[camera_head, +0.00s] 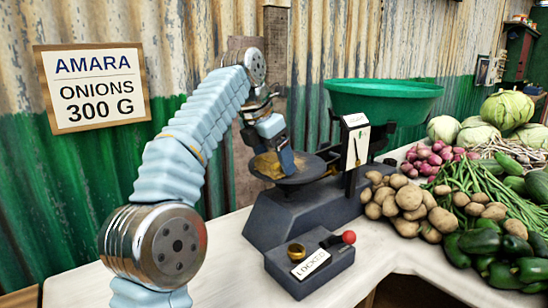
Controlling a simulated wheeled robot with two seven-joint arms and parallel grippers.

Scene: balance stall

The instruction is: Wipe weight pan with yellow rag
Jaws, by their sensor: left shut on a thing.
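A balance scale (285,217) with a dark grey body stands on the white table. Its round dark weight pan (309,172) is on the left side, and a large green pan (383,90) is on the right. My left gripper (282,166) reaches down over the weight pan from above. It is shut on the yellow rag (266,165), which lies at the pan's left part and looks to touch it. The fingers partly hide the rag and pan. My right gripper is not in view.
A small box marked LOCKED (309,265), with a red knob and a brass weight (297,251), stands in front of the scale. Potatoes (405,202), onions (430,158) and green vegetables crowd the right. The white table (235,255) is bare at front left.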

